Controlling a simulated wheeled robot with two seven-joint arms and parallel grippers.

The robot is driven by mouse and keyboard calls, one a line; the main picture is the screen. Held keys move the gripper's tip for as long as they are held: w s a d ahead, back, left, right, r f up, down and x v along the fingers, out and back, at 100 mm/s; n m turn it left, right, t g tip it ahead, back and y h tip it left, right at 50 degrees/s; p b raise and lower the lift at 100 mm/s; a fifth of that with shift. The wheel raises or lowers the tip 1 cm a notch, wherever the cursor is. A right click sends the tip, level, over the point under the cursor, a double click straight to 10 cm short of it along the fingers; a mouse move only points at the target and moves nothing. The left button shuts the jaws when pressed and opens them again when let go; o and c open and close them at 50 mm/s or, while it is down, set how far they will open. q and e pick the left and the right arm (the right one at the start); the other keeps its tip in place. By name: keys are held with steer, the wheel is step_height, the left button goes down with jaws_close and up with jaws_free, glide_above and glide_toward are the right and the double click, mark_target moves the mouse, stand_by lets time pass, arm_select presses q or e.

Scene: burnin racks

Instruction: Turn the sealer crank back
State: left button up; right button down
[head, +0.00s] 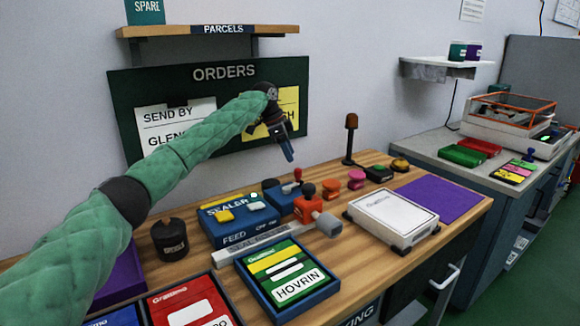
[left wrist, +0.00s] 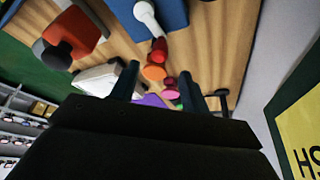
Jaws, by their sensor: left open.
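In the left wrist view the crank's grey arm (left wrist: 148,14) and red knob (left wrist: 158,48) show near the top. My left gripper (head: 287,152) is open and empty, in the air above and behind the crank, in front of the orders board. It does not touch the crank. My right gripper is not in view.
An orange device (head: 308,208) with a black knob stands just right of the crank. Orange and pink stamps (head: 330,184), a lamp post (head: 350,140) and a white box (head: 392,215) stand further right.

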arm_select(q)
steer(key=shift+x, duration=3.65)
steer(key=shift+a, duration=0.15)
steer(key=c, duration=1)
